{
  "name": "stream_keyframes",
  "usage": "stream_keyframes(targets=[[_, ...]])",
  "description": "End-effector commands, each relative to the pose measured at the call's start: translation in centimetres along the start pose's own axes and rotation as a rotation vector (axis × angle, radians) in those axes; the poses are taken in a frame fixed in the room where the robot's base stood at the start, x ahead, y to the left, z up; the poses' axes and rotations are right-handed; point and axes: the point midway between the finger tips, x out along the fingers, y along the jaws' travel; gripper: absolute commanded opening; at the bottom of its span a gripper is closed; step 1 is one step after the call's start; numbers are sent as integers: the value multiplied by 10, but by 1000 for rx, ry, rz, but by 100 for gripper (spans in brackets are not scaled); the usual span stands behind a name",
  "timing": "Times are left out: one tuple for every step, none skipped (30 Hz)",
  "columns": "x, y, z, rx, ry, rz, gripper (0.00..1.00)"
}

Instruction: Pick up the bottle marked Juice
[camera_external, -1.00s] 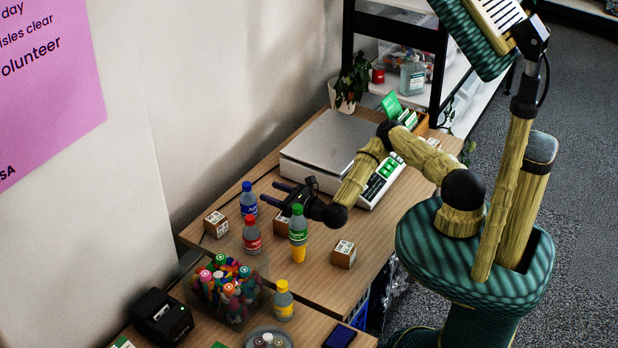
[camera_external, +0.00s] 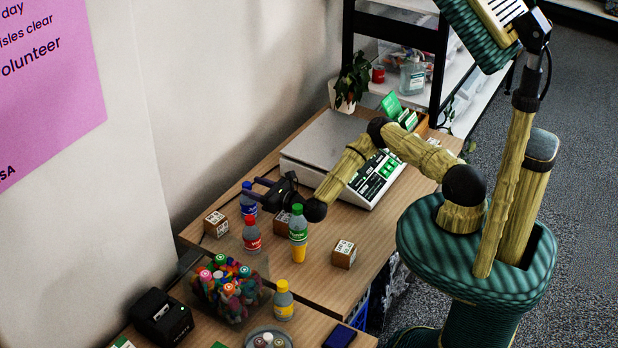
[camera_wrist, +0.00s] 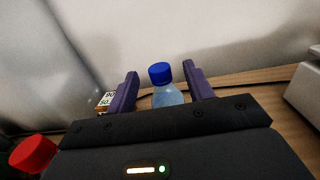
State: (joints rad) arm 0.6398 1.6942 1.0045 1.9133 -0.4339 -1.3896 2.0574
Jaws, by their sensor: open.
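I cannot read which is marked Juice. My gripper (camera_external: 252,189) is open and empty, at the blue-capped bottle, partly hiding it. In the wrist view the blue-capped bottle (camera_wrist: 167,97) shows upright between my open fingers, its lower part hidden by the gripper body. A red cap (camera_wrist: 33,153) shows at lower left.
Small labelled boxes stand left (camera_external: 216,224) and right (camera_external: 344,255) of the bottles, with another behind the green-capped one. A scale (camera_external: 325,145) is behind, near the wall. A clear bin (camera_external: 228,292) of colourful items and a black device (camera_external: 161,317) are in front.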

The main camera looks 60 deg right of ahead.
Motion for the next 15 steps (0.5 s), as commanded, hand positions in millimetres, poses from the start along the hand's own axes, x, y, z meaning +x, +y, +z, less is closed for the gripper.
stream_keyframes(targets=[[1, 0, 0, 0, 0, 0, 52], [1, 0, 0, 0, 0, 0, 52], [0, 0, 0, 0, 0, 0, 52], [0, 0, 0, 0, 0, 0, 52], [0, 0, 0, 0, 0, 0, 52], [0, 0, 0, 0, 0, 0, 52], [0, 0, 0, 0, 0, 0, 52], [0, 0, 0, 0, 0, 0, 52], [1, 0, 0, 0, 0, 0, 52], [2, 0, 0, 0, 0, 0, 52], [3, 0, 1, 0, 0, 0, 52], [6, 0, 1, -1, 0, 0, 52], [9, 0, 2, -1, 0, 0, 52], [12, 1, 2, -1, 0, 1, 52], [16, 1, 3, -1, -1, 0, 52]])
